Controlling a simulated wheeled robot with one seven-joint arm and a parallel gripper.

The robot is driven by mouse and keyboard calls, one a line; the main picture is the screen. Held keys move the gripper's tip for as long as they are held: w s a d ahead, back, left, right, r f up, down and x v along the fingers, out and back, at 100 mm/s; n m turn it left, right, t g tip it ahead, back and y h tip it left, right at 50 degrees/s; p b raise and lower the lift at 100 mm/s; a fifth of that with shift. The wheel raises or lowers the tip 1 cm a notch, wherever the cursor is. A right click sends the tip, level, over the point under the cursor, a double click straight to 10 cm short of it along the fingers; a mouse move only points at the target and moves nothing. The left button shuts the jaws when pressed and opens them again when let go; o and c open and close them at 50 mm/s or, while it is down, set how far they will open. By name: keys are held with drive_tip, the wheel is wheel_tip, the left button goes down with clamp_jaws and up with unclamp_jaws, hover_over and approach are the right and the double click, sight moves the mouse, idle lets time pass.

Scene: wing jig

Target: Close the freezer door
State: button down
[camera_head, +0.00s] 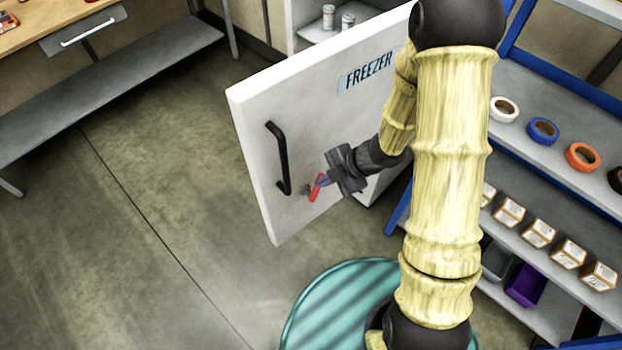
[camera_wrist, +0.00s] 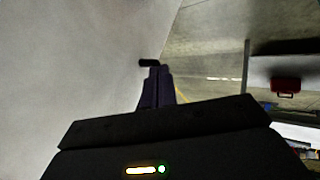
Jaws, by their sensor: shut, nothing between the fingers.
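The white freezer door (camera_head: 315,120) stands open in the head view, with a "FREEZER" label near its top right. A black bar handle (camera_head: 280,158) is near its left edge. My gripper (camera_head: 322,182) is shut and empty, in front of the door's lower part, right of the handle. A small red piece (camera_head: 315,190) shows at its fingertips; I cannot tell what it belongs to. In the wrist view my gripper's fingers (camera_wrist: 157,85) are together beside the door's pale face (camera_wrist: 75,70), and a short black end shows just past the tips. Contact with the door cannot be told.
A white cabinet interior (camera_head: 300,32) with small jars shows behind the door. Blue-framed shelves (camera_head: 545,152) with tape rolls and boxes stand at right. A bench with a grey lower shelf (camera_head: 110,78) is at upper left. The floor (camera_head: 130,210) left of the door is clear.

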sight(295, 181)
drive_tip(key=w+a+f, duration=0.1)
drive_tip(key=a+f, duration=0.1)
drive_tip(key=w+a+f+p, duration=0.1)
drive_tip(key=a+f, duration=0.2)
drive_tip(key=w+a+f+p, duration=0.1)
drive_tip(key=w+a+f, duration=0.1)
drive_tip(key=a, duration=0.1)
drive_tip(key=shift+w+f, duration=0.1)
drive_tip(key=shift+f, duration=0.1)
